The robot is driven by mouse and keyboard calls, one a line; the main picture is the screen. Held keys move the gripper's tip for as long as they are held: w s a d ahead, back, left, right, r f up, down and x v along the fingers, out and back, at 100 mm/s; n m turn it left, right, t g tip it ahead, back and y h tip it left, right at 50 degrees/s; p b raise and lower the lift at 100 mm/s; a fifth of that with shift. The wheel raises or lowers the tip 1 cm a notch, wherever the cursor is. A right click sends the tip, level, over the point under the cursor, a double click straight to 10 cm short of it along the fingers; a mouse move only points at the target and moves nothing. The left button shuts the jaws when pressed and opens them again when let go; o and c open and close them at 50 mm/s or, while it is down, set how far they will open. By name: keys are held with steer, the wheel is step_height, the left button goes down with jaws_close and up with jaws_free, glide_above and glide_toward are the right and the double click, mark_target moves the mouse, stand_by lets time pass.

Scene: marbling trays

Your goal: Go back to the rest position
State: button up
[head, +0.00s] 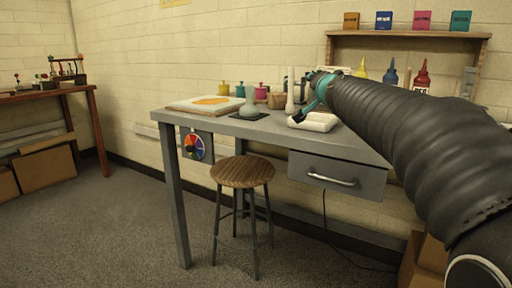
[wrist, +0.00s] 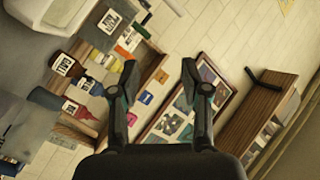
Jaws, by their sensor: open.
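My gripper (wrist: 158,75) is open in the wrist view, its two dark fingers apart with nothing between them. In the head view my arm reaches from the lower right over the grey table, and my gripper (head: 300,115) shows small near a white tray (head: 318,122). The arm hides the right part of the table. A marbling tray (head: 180,108) with an orange patch lies at the table's left end. A grey-green vessel (head: 250,103) stands on a dark mat near the middle, with a pale upright bottle (head: 290,104) to its right.
A wooden stool (head: 243,172) stands before the grey table (head: 235,123), which has a drawer (head: 340,175). Yellow, blue and red bottles (head: 421,78) stand under a wall shelf (head: 400,33). Another table (head: 50,93) is far left. Open floor (head: 110,220) lies at the left.

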steer(key=s+a+f+n+g+y, duration=0.1)
steer(key=s+a+f+n+g, duration=0.2)
steer(key=s+f, duration=0.6)
steer(key=s+a+f+n+g+y, duration=0.25)
steer(key=s+f+g, duration=0.3)
steer(key=f, duration=0.45)
steer(key=s+d+f+n+g+h, duration=0.1)
steer(key=s+f, duration=0.3)
steer(key=s, duration=0.5)
steer(key=s+d+f+n+g+h+p, duration=0.1)
steer(key=s+f, duration=0.3)
steer(key=s, duration=0.5)
steer(key=s+d+f+n+g+h, duration=0.1)
steer(key=s+d+f, duration=0.1)
steer(key=s+f, duration=0.3)
steer(key=shift+s+d+g+p, duration=0.35)
steer(key=shift+s+p, duration=0.05)
steer(key=shift+s, duration=1.7)
